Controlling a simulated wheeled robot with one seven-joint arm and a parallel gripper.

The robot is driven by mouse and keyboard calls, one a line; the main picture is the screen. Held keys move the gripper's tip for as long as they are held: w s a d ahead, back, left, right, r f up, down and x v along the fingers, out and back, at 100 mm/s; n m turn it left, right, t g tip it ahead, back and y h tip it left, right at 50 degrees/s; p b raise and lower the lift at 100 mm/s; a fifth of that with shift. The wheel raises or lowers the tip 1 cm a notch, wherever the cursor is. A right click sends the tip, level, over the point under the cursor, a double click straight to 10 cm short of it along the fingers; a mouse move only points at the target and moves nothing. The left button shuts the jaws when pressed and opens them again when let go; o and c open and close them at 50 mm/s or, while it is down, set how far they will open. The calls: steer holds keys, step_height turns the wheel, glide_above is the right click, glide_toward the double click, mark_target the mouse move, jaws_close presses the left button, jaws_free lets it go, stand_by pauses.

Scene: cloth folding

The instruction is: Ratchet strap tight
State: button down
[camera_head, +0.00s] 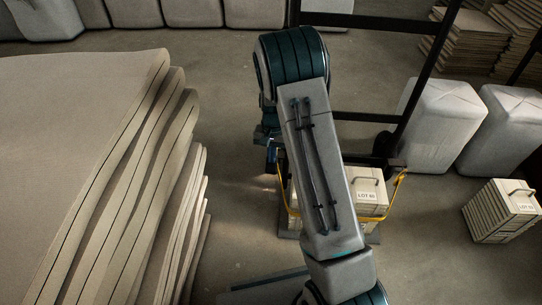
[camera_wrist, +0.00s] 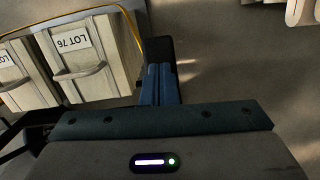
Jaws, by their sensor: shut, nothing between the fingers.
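A yellow strap (camera_head: 397,190) runs around pale crates (camera_head: 368,190) in the head view, partly hidden behind my arm. The strap also shows in the wrist view (camera_wrist: 70,14), curving over the top of the crates. One crate (camera_wrist: 92,55) there has a "LOT 76" label and a handle. My gripper (camera_head: 271,166) is left of the crates, mostly behind my arm. In the wrist view its dark fingers (camera_wrist: 159,52) are together and empty, to the right of the crate. I cannot make out a ratchet, nor whether the strap is taut.
A dark upright frame (camera_head: 426,70) stands behind the crates. Wrapped white bales (camera_head: 445,122) and a loose labelled crate (camera_head: 503,210) are at the right. A large stack of thick sheets (camera_head: 80,150) fills the left. Bare floor (camera_head: 232,150) lies between stack and gripper.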

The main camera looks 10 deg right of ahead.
steer(key=shift+w+d+r+p, duration=0.25)
steer(key=shift+w+r+p, duration=0.05)
steer(key=shift+w, duration=0.25)
steer(key=shift+w+d+r+p, duration=0.25)
steer(key=shift+w+p, duration=0.05)
steer(key=shift+w, duration=0.4)
step_height(320, 180, up, 14)
steer(key=w+p, duration=0.1)
steer(key=p, duration=0.4)
steer(key=shift+w+d+f, duration=0.15)
steer(key=shift+d, duration=0.2)
